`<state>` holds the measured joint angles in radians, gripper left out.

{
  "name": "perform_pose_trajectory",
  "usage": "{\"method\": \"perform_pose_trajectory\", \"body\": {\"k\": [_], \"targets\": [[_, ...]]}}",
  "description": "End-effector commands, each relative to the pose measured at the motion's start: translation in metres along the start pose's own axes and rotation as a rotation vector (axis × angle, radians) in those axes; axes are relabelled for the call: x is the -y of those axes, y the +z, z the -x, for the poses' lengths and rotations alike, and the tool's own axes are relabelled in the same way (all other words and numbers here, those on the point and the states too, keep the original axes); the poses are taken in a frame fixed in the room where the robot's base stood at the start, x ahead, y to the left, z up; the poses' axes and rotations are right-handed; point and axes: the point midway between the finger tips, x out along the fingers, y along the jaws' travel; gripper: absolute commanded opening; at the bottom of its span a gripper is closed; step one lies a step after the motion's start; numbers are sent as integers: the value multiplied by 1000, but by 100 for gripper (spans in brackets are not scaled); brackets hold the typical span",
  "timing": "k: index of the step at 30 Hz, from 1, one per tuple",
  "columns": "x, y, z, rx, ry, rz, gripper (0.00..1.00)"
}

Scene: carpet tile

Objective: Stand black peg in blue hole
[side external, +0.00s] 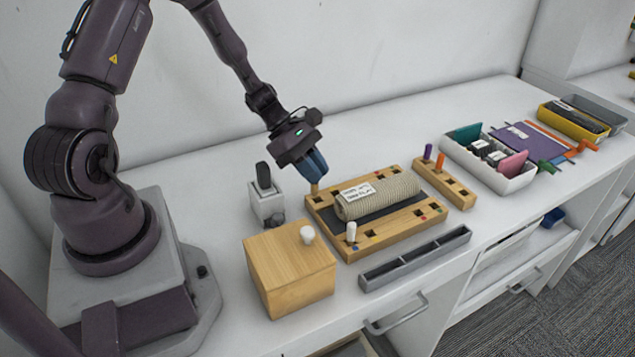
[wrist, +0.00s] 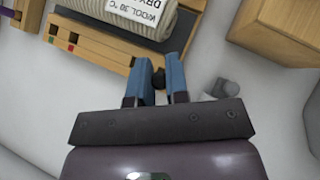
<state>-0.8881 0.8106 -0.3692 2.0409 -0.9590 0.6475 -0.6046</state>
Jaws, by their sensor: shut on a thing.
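My gripper (side external: 316,178) is at the far left corner of the wooden board (side external: 400,232), its blue fingers pointing down. In the wrist view, a small dark piece, seemingly the black peg (wrist: 159,79), sits between the fingers; most of it is hidden. The board has dark square holes and small colour marks. A blue mark (side external: 355,247) lies at the near left end, beside a standing white peg (side external: 351,232); which hole it marks is unclear.
A rolled knitted cloth (side external: 385,195) with a label lies on a dark pad across the board. A wooden box (side external: 290,268) with a white knob, a grey tray (side external: 415,258), a peg rack (side external: 444,185) and a grey-white holder (side external: 266,203) surround it.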

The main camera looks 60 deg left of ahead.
Motion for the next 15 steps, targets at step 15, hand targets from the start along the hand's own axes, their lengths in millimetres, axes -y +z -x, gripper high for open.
{"method": "perform_pose_trajectory", "body": {"k": [15], "targets": [[-8,-27,-30,-1,1,0,0]]}}
